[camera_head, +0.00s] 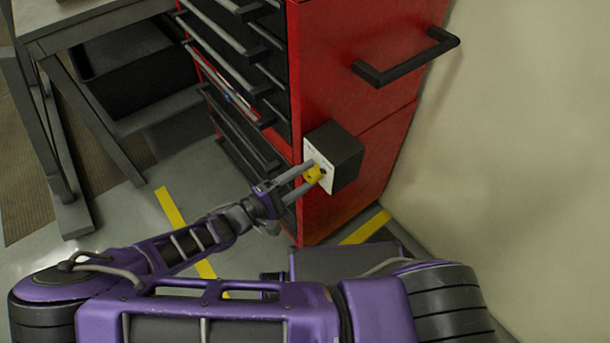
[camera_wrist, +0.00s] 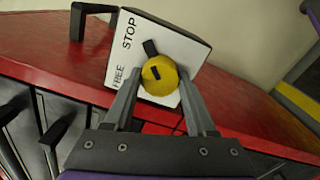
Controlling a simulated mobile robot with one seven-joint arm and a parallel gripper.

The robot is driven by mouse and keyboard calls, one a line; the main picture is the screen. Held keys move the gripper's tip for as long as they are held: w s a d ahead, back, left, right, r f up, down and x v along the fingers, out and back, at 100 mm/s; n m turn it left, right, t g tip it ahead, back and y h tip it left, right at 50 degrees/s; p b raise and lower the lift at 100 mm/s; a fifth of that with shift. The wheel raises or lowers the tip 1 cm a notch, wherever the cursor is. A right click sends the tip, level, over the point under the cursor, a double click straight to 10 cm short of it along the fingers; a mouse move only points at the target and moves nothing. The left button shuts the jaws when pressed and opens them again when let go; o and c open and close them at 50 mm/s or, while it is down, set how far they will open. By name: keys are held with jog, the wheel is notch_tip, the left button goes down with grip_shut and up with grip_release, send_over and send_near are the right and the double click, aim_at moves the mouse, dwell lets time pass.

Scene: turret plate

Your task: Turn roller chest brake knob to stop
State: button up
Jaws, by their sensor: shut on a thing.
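The yellow round brake knob (camera_head: 314,174) sits on the white face of a dark box on the side of the red roller chest (camera_head: 385,135). In the wrist view the knob (camera_wrist: 165,84) has a dark mark near its middle and a black pointer (camera_wrist: 150,47) at its upper edge, leaning up and slightly left. The white plate (camera_wrist: 180,48) reads STOP at upper left and FREE at lower left; the pointer is nearer the word STOP. My gripper (camera_wrist: 159,78) is shut on the knob, one finger on each side; it also shows in the head view (camera_head: 311,172).
A black handle (camera_head: 405,58) juts from the chest's side above the box. Drawers with dark handles (camera_head: 262,90) line its front. A pale wall (camera_head: 510,150) stands close at right. A workbench (camera_head: 75,25) with a black bin (camera_head: 130,70) is at left. Yellow tape (camera_head: 170,207) marks the floor.

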jog(key=o, duration=1.4)
jog(key=shift+a, duration=0.1)
jog(key=v, duration=1.7)
jog(key=shift+s+a, duration=0.1)
